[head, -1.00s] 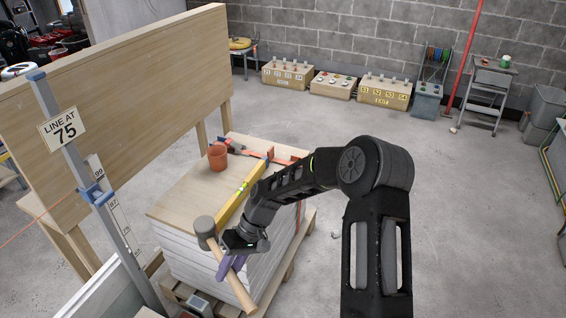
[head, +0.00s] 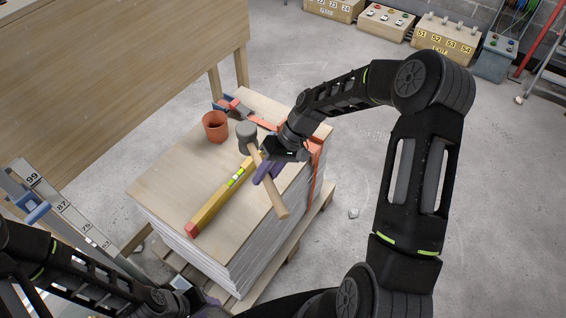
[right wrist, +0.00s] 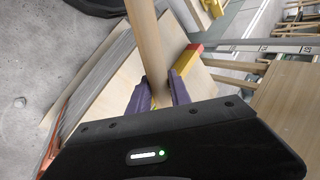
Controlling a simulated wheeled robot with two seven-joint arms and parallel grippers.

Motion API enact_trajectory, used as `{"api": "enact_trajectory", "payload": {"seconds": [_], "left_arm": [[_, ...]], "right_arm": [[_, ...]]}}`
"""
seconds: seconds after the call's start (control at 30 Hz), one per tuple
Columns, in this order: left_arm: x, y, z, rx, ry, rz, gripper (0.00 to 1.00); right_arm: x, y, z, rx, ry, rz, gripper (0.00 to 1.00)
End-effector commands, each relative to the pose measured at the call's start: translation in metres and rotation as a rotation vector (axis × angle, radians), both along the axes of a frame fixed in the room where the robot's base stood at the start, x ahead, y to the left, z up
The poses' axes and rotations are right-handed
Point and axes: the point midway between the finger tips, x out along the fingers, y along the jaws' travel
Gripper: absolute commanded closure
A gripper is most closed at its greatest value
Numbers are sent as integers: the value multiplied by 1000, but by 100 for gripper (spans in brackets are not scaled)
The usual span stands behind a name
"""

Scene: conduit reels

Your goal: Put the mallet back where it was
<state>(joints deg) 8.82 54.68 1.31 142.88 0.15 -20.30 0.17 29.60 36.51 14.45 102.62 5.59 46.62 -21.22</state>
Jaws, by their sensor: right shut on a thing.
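The mallet (head: 276,195) has a grey head and a pale wooden handle. My right gripper (head: 267,171) is shut on its handle with purple fingers, above the right part of the sheet stack (head: 165,190). The head points to the back left and the handle end to the front right. In the right wrist view the handle (right wrist: 147,45) runs up between the fingers (right wrist: 159,95); the head is out of that view. My left gripper (head: 207,301) is at the bottom edge in the head view, mostly hidden, so its jaws are unclear.
A yellow level (head: 208,207) with red ends lies on the stack, left of the mallet. An orange pot (head: 215,127) stands behind it. A red strap or clamp (head: 247,113) lies at the back edge. The stack's front left top is bare. A marked post (head: 65,208) stands left.

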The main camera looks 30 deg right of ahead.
Motion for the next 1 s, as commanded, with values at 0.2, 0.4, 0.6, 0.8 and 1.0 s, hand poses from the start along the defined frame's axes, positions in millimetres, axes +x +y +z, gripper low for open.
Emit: {"api": "enact_trajectory", "payload": {"seconds": [0.2,0.4,0.6,0.8,1.0], "left_arm": [[0,0,0,0,0,1,64],[0,0,-5,0,0,0,64],[0,0,-38,-1,-1,-1,64],[1,0,-100,-1,-5,-1,64],[2,0,-165,-3,-9,-3,64]], "right_arm": [[1,0,1,0,-3,1,100],[1,-1,-2,0,-3,-3,100],[3,-10,-14,5,0,-33,100],[3,-28,-31,12,9,-91,100],[-4,-44,-42,20,23,-155,100]]}}
